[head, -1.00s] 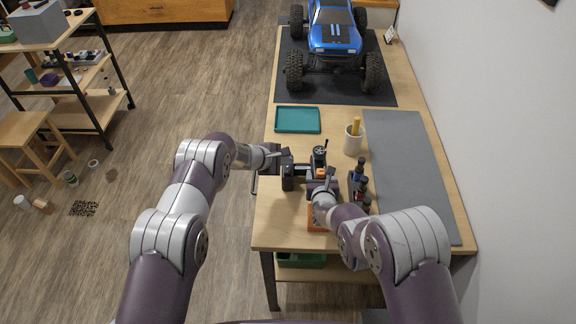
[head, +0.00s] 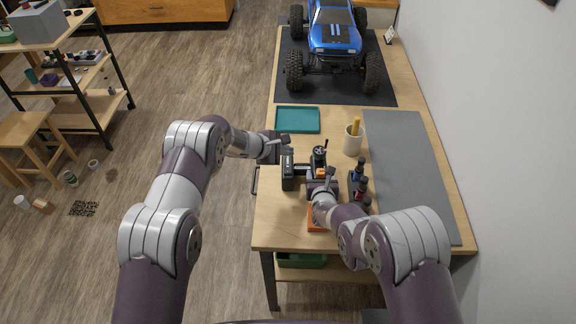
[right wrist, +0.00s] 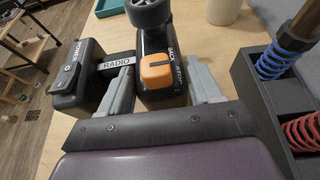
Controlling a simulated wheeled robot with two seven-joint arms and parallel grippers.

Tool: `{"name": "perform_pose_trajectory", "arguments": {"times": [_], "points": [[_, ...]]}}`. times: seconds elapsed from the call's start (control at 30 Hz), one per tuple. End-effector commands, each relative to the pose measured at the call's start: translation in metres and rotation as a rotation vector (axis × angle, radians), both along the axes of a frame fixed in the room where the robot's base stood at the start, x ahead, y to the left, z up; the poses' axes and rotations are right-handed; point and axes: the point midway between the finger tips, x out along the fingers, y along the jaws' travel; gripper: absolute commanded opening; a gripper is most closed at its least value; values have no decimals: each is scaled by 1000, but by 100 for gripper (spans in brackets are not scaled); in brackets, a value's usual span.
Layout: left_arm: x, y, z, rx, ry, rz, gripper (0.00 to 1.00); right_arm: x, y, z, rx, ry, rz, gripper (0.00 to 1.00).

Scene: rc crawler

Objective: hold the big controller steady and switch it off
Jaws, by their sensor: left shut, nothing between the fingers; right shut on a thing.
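The big controller is black, with a wheel on top (right wrist: 150,12), a RADIO label and an orange button (right wrist: 165,70). It stands on the table in the head view (head: 289,172). My right gripper (right wrist: 165,88) is shut on the controller's body, one finger on each side, below the orange button. A black block marked POWER (right wrist: 78,75) is at the left in the right wrist view; whether its switch is on or off I cannot tell. My left gripper (head: 284,146) is shut and empty, just behind and left of the controller, apparently clear of it.
A rack with red and blue springs (head: 359,185) stands close right of my right gripper. A blue crawler (head: 334,38) is at the far end. An orange thing (head: 315,218) is partly hidden.

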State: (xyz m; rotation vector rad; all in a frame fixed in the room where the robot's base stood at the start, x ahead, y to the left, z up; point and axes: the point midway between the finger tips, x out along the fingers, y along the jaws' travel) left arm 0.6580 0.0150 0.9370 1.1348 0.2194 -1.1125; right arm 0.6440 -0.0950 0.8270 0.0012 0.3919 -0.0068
Motion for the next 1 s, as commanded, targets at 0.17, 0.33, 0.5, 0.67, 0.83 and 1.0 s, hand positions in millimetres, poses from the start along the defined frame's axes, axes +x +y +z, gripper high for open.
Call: {"name": "perform_pose_trajectory", "arguments": {"times": [0.17, 0.33, 0.5, 0.67, 0.83, 1.0], "points": [[-1, 0, 0, 0, 1, 0, 0, -1, 0, -2, 0, 4, -1, 19], [0, 0, 0, 0, 1, 0, 0, -1, 0, -2, 0, 4, -1, 19], [0, 0, 1, 0, 1, 0, 0, -1, 0, -1, 0, 3, 0, 94], [0, 0, 1, 0, 1, 0, 0, 0, 0, -1, 0, 1, 0, 94], [0, 0, 1, 0, 1, 0, 0, -7, 0, 3, 0, 1, 0, 94], [0, 0, 1, 0, 1, 0, 0, -38, 1, 17, 0, 1, 1, 94]]}}
